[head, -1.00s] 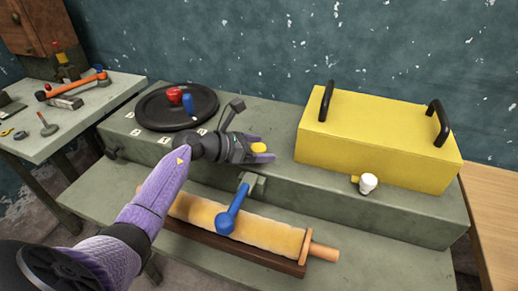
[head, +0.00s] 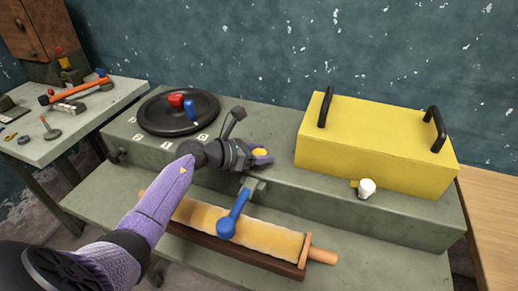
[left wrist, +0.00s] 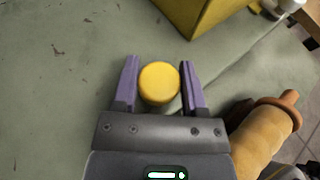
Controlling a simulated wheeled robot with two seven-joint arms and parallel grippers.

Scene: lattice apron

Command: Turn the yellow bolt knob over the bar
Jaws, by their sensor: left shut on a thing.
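The yellow bolt knob (head: 260,152) is a round yellow cap on the grey-green bench block, left of the yellow box. My left gripper (head: 262,156) reaches over the block from the left and is shut on the knob. In the left wrist view the knob (left wrist: 159,83) shows from above as a round disc between the two purple fingers of my left gripper (left wrist: 159,82). The knob's stem and the bar are hidden under the knob and the gripper. My right gripper is not in view.
A yellow box (head: 375,145) with two black handles stands right of the gripper, with a white knob (head: 366,188) in front. A blue-balled lever (head: 232,215) stands in front, over a padded roll (head: 270,239). A black round plate (head: 160,119) with red and blue knobs lies behind left.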

